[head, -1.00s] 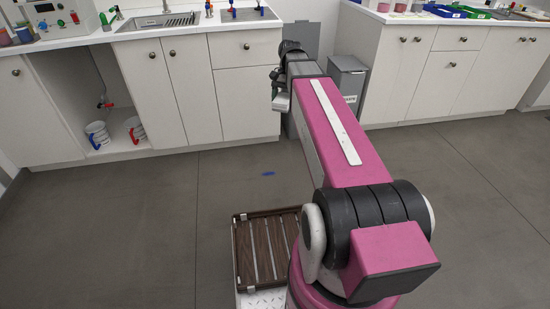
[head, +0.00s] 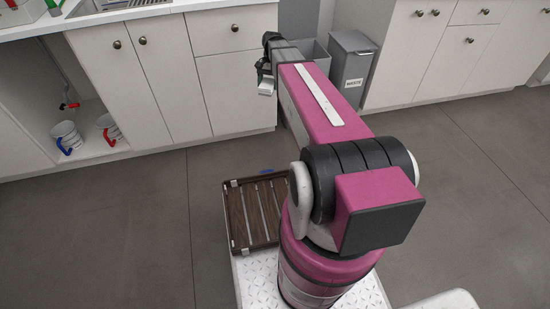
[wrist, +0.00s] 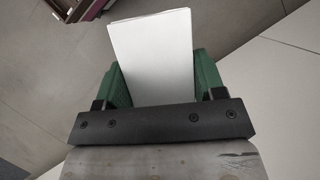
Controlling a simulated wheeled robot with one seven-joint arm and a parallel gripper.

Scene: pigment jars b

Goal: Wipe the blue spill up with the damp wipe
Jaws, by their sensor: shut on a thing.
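My gripper (wrist: 157,84) is shut on a white folded wipe (wrist: 152,45), which sticks out between the green fingers in the wrist view. In the head view the gripper end (head: 265,80) is held up in front of the white cabinets, and the wipe is too small to make out clearly there. The blue spill (head: 266,171) lies on the grey floor just beyond the far edge of my wooden slatted tray, which hides part of it. The wipe is well above the floor and apart from the spill.
White cabinets (head: 235,92) with a counter stand ahead. A grey bin marked WASTE (head: 350,68) stands between the cabinet runs. Floor at left and right is clear.

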